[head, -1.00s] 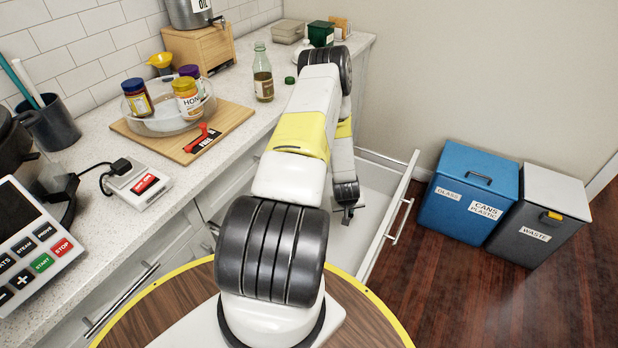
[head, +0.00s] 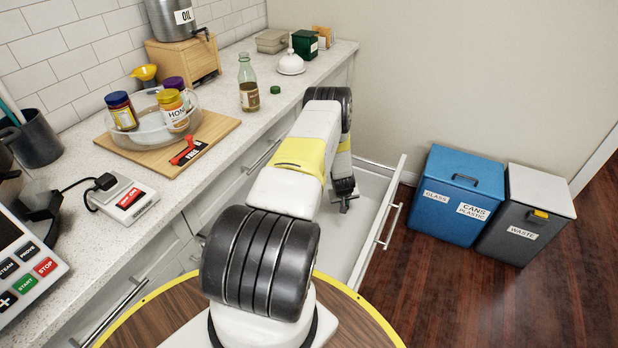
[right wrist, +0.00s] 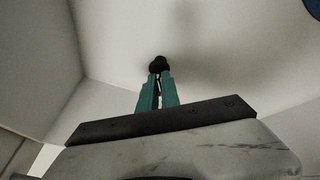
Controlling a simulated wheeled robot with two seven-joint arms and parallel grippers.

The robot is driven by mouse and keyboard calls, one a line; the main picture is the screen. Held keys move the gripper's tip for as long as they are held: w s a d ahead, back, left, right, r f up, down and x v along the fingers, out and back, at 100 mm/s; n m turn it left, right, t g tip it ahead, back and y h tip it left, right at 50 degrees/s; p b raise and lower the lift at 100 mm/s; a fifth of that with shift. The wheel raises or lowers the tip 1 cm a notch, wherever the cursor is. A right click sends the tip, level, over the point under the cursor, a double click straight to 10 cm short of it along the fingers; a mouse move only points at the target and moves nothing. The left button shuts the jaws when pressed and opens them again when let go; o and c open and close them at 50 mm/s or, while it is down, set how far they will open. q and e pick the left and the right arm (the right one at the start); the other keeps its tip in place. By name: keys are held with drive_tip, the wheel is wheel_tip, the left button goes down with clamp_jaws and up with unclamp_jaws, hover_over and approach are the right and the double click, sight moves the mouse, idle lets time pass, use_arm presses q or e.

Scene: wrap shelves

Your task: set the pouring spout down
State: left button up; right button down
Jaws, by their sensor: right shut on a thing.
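My right gripper (head: 345,203) reaches down into the open white drawer (head: 375,187). In the right wrist view its teal fingers (right wrist: 159,88) are closed on a small dark thing at their tips, which looks like the pouring spout (right wrist: 158,64). The pale drawer interior lies beyond it, with a soft shadow; whether the spout touches the drawer floor I cannot tell. In the head view the spout is too small to make out. My left gripper is not in view.
An open glass bottle (head: 248,87) stands on the counter (head: 225,125) beside a green cap (head: 275,90). A glass bowl with jars (head: 150,130) sits on a wooden board (head: 215,128). Blue (head: 455,200) and grey (head: 522,225) bins stand right of the drawer. The visible drawer floor looks clear.

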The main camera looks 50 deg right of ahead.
drive_tip(key=shift+f, duration=0.1)
drive_tip(key=c, duration=1.6)
unclamp_jaws()
drive_tip(key=shift+o, duration=0.2)
drive_tip(key=shift+r, duration=0.2)
drive_tip(key=v, duration=1.2)
